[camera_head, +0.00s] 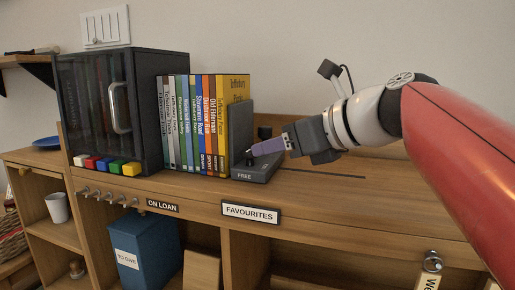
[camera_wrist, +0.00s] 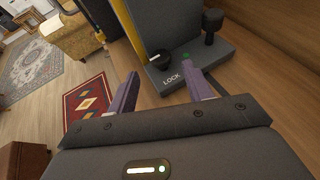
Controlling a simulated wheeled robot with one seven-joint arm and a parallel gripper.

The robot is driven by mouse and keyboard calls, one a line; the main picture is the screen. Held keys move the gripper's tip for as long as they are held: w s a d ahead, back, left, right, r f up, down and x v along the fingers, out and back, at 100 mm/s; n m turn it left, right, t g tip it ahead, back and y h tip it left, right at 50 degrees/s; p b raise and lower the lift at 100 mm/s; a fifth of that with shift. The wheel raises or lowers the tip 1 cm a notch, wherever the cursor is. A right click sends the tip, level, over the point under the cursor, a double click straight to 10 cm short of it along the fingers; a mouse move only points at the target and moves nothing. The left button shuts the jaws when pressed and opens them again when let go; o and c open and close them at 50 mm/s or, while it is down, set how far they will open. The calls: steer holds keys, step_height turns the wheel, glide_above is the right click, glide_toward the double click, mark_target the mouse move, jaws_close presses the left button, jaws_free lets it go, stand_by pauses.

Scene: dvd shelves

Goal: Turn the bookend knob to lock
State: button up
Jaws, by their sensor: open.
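The dark grey bookend (camera_head: 262,168) stands against the right end of the book row, its base marked FREE on the front. In the wrist view the bookend (camera_wrist: 186,70) shows the word LOCK and a small green dot on its base. A small black knob (camera_wrist: 159,61) with a pale mark sits beside that word. A taller black post with a round head (camera_wrist: 212,24) stands further back on the base. My gripper (camera_head: 262,148) is over the base. In the wrist view its purple fingers (camera_wrist: 164,84) are open, with the knob beyond and between the tips. Contact cannot be told.
The row of upright books (camera_head: 203,125) stands left of the bookend, beside a dark cabinet (camera_head: 108,110) with a handle. Coloured blocks (camera_head: 105,165) lie in front of the cabinet. The wooden shelf top (camera_head: 340,178) to the right is clear apart from a dark slot.

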mark_target(260, 168)
steer(key=shift+x, duration=2.35)
steer(key=shift+d+f, duration=0.1)
steer(key=shift+c, duration=0.2)
steer(key=c, duration=0.9)
